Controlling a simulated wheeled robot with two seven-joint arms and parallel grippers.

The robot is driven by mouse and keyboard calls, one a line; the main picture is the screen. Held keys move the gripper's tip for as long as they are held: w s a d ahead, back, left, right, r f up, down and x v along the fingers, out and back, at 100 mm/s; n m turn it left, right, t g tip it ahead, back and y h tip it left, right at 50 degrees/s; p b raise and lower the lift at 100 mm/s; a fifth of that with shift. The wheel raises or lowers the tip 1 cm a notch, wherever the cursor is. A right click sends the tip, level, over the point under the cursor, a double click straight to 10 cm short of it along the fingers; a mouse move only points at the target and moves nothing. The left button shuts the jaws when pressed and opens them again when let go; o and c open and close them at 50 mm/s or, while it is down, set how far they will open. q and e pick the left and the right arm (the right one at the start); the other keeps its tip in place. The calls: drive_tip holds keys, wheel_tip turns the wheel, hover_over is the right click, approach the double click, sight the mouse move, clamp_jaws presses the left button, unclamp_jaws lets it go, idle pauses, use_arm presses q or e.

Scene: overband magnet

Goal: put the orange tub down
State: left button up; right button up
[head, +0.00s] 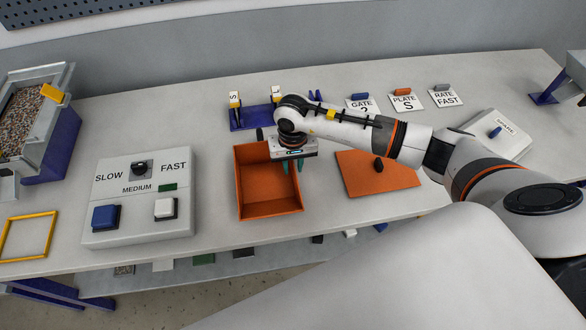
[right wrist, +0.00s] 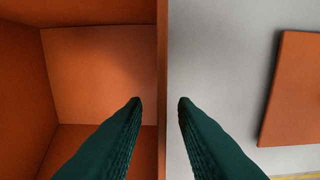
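The orange tub (head: 243,196) is an open, empty-looking square box on the grey table, in the middle of the head view. My right gripper (head: 292,168) is over its right wall with the dark green fingers pointing down. In the right wrist view the tub wall (right wrist: 162,50) runs between the two fingertips (right wrist: 160,99), one finger inside the tub and one outside. A gap shows on each side of the wall, so the gripper is open and not clamping it. My left gripper is not in view.
A flat orange lid (head: 360,182) with a dark knob (head: 378,164) lies right of the tub. A control box (head: 140,222) with buttons stands to the left. A blue stand (head: 240,122) and several labelled cards, including the PLATE card (head: 404,103), are behind. A yellow frame (head: 28,237) lies far left.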

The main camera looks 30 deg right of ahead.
wheel_tip(320, 180, up, 9)
drive_tip(key=shift+r+b, duration=0.1)
drive_tip(key=shift+b, duration=1.15)
drive_tip(key=shift+r, duration=0.3)
